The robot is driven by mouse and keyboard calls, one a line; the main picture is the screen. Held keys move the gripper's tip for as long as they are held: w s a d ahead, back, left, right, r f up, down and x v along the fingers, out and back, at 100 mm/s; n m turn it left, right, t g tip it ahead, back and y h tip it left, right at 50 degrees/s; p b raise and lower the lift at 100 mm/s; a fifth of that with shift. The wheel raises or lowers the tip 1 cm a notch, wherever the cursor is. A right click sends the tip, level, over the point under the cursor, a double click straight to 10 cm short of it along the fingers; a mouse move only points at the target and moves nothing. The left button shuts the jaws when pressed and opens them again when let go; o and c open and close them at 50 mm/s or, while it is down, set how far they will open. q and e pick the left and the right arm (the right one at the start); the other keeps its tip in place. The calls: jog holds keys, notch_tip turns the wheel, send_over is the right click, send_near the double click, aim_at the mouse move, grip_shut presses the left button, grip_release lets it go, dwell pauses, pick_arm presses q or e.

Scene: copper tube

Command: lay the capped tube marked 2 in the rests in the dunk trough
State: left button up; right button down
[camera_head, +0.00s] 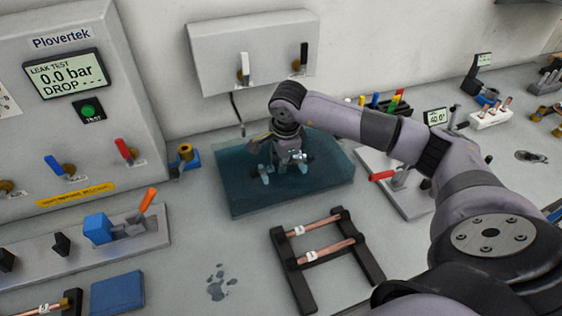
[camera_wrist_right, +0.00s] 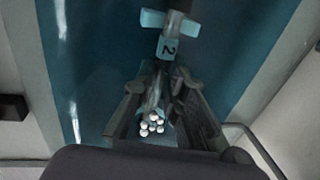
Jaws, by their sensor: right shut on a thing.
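The dunk trough (camera_head: 235,200) is a blue-green, water-filled tank at the middle of the bench. My right gripper (camera_head: 288,165) reaches down into it from above. In the right wrist view, my right gripper (camera_wrist_right: 164,85) is shut on the capped tube marked 2 (camera_wrist_right: 167,50), whose dark 2 shows on a pale blue band with a pale cross-shaped end beyond it. Several white round spots, perhaps bubbles, show between the fingers. Pale blue pieces show around the gripper in the head view. I cannot tell whether the tube touches the rests. My left gripper is out of view.
A black rack (camera_head: 283,262) with two copper tubes stands in front of the trough. The leak test panel (camera_head: 65,75) is at the left, with a blue clamp fixture (camera_head: 98,228) before it. A red-handled fixture (camera_head: 400,185) stands right of the trough.

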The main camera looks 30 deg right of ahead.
jog(key=shift+f, duration=0.15)
jog(key=c, duration=1.5)
grip_release()
jog(key=shift+c, duration=0.2)
notch_tip(320, 180, up, 12)
jog(key=s, duration=0.2)
jog(key=shift+s+a, duration=0.15)
jog(key=shift+a, duration=0.15)
jog(key=shift+f, duration=0.1)
